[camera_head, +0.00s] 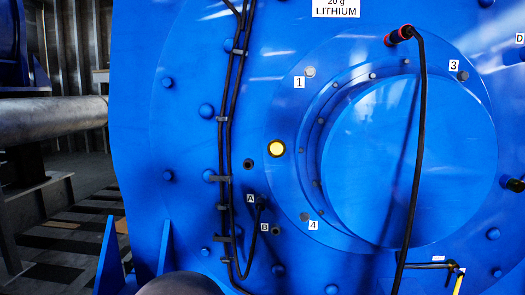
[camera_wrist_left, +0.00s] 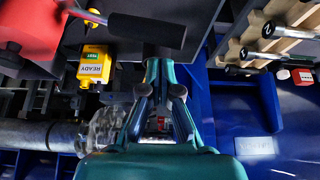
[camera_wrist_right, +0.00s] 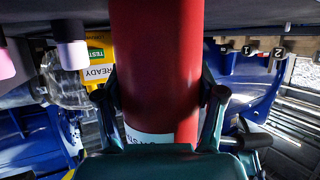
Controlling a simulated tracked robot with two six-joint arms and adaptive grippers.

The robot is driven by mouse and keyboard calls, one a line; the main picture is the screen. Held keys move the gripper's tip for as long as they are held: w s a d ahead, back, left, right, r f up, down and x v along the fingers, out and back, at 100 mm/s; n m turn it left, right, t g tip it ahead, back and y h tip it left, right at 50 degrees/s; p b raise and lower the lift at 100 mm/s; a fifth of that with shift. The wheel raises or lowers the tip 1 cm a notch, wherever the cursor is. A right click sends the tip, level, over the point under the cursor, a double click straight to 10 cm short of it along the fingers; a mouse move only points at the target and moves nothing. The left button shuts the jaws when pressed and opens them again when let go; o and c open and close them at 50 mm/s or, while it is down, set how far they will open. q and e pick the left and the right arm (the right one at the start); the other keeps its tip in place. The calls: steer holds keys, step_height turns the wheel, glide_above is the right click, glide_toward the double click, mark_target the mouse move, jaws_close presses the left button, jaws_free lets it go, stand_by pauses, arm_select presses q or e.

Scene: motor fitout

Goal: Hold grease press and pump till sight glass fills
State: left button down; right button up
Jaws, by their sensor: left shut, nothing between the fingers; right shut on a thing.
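The sight glass (camera_head: 277,148) is a round window on the blue motor face in the head view, yellow across its visible disc. A black hose (camera_head: 420,110) hangs from a red and black coupler (camera_head: 398,35) at the upper right of the round cover. In the right wrist view, my right gripper (camera_wrist_right: 160,98) is shut around a thick red cylinder (camera_wrist_right: 155,65), the grease press barrel by its look, with a white label low down. In the left wrist view, my left gripper (camera_wrist_left: 159,75) is shut and empty, its tips close to a black bar-shaped grip (camera_wrist_left: 146,30). Neither gripper shows in the head view.
A yellow tester marked READY (camera_wrist_left: 92,65) hangs left of my left gripper, near a red object (camera_wrist_left: 30,30). Numbered tools (camera_wrist_left: 268,30) sit in a wooden rack at the upper right. Black cables (camera_head: 229,130) run down the motor face. A grey pipe (camera_head: 50,120) lies left.

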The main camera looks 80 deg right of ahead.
arm_select(q)
steer(key=shift+r, duration=2.5)
arm_select(e)
steer(key=o, duration=1.6)
steer(key=shift+o, duration=0.2)
steer(key=v, duration=1.2)
arm_select(q)
steer(key=shift+s, duration=0.1)
arm_select(e)
steer(key=shift+s+d+f, duration=0.1)
steer(key=shift+f, duration=0.1)
